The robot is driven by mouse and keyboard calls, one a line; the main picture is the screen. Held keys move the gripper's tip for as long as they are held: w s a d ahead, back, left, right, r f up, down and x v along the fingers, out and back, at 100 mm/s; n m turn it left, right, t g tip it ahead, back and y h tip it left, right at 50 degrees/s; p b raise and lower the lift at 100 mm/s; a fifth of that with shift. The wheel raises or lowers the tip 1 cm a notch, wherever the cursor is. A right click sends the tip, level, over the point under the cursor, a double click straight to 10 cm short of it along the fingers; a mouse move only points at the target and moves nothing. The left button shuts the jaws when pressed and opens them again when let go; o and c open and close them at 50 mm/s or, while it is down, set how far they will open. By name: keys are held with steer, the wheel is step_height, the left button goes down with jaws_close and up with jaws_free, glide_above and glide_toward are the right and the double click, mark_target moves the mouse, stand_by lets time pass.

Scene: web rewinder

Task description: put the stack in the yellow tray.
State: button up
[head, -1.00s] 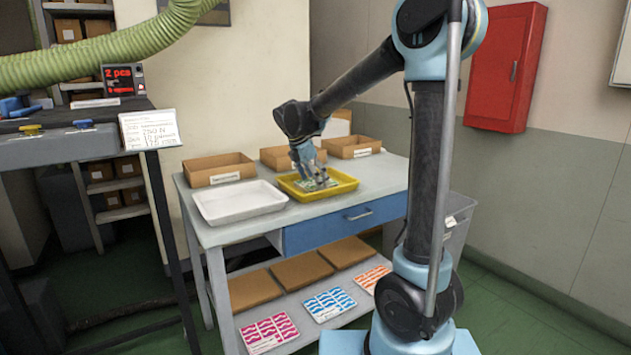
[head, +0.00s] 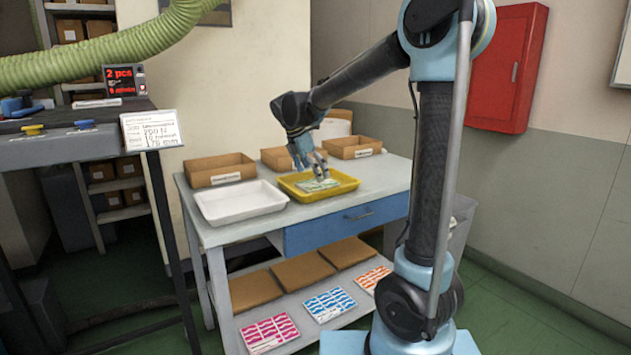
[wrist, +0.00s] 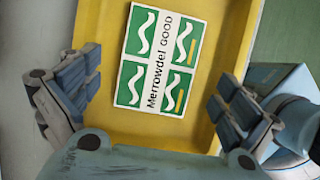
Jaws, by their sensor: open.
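The stack (wrist: 157,60) is a flat block of green and white printed pieces with a white band reading "Merrowdel GOOD". It lies in the yellow tray (wrist: 203,128), and in the head view the stack (head: 318,185) also shows inside the yellow tray (head: 341,189) on the table. My gripper (wrist: 158,88) is open, with its fingers apart on either side and the stack clear of both. In the head view my gripper (head: 312,168) is just above the stack, over the tray.
A white tray (head: 238,214) stands left of the yellow one. Several cardboard boxes (head: 219,169) line the table's back. Pink, blue and orange printed stacks lie on the lower shelf (head: 300,312). A red cabinet (head: 507,70) hangs on the wall at right.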

steer(key=v, duration=0.9)
steer(key=s+d+f+m+g+y, duration=0.1)
steer(key=s+d+f+m, duration=0.2)
steer(key=s+d+m, duration=0.45)
steer(key=s+d+f+m+y, duration=0.1)
steer(key=s+d+f+m, duration=0.35)
steer(key=d, duration=0.65)
steer(key=s+d+f+m+y, duration=0.1)
steer(key=s+d+f+m, duration=0.3)
steer(key=s+f+m, duration=0.2)
steer(key=s+d+f+m, duration=0.3)
steer(key=s+f+m, duration=0.3)
steer(key=s+f, duration=0.4)
steer(key=shift+s+d+m+t+y, duration=0.3)
steer(key=shift+d+y, duration=0.1)
